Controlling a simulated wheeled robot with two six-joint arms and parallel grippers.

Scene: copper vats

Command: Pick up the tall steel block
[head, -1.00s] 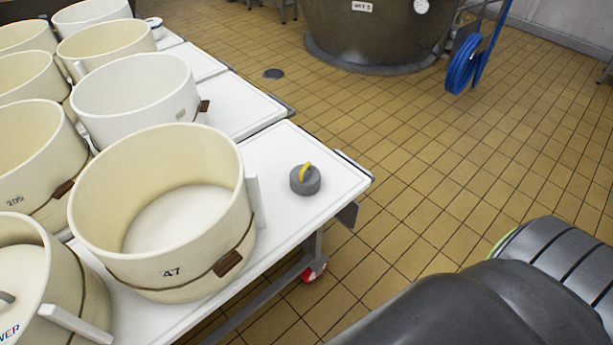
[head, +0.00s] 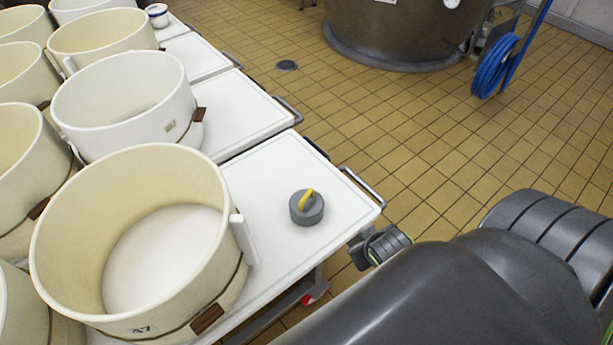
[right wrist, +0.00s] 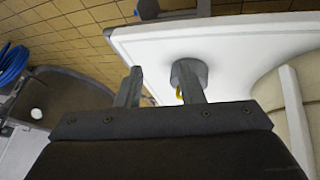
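I make out no clearly tall steel block. A short, round grey block (head: 307,211) with a yellow handle on top stands upright on the near white table (head: 270,165), right of the nearest cream vat. It also shows in the right wrist view (right wrist: 188,72), partly behind one finger. My right gripper (right wrist: 160,80) is open, with nothing between its fingers. The block is beyond the fingers, towards the right one; I see no clear contact. In the head view my right arm comes in from the lower right, its far end just off the table's right corner. My left gripper is not in view.
The large cream vat (head: 220,285) stands close left of the block, with more vats behind it. A metal rail (head: 362,187) runs along the table's right end. Tiled floor (head: 420,130) is open to the right. A blue hose (head: 492,66) hangs by a big tank (head: 400,35).

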